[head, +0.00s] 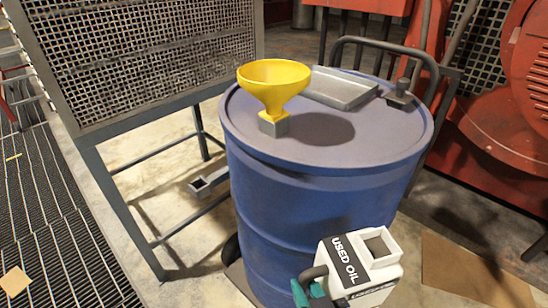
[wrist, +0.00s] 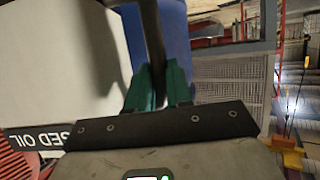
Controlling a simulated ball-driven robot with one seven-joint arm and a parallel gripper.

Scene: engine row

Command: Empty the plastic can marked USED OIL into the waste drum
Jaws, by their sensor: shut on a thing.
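The white plastic can (head: 351,262) with a black USED OIL label is at the bottom of the head view, in front of the blue drum (head: 300,205). It looks roughly upright, with its square mouth facing up, below the drum's top. My gripper (head: 308,292) has green fingers, shut on the can's dark handle. The wrist view shows the fingers (wrist: 158,88) around the dark handle (wrist: 151,35), with the can (wrist: 60,60) filling the left side. A yellow funnel (head: 272,85) stands in a square fitting on the drum's top, at the left. The can's contents cannot be made out.
A grey tray (head: 340,88) and a small dark fitting (head: 400,93) are on the drum's top. A dark tubular handle (head: 385,45) rises behind it. A mesh-panelled frame (head: 150,60) stands left, red machinery (head: 500,110) right. A cardboard sheet (head: 470,280) lies at lower right.

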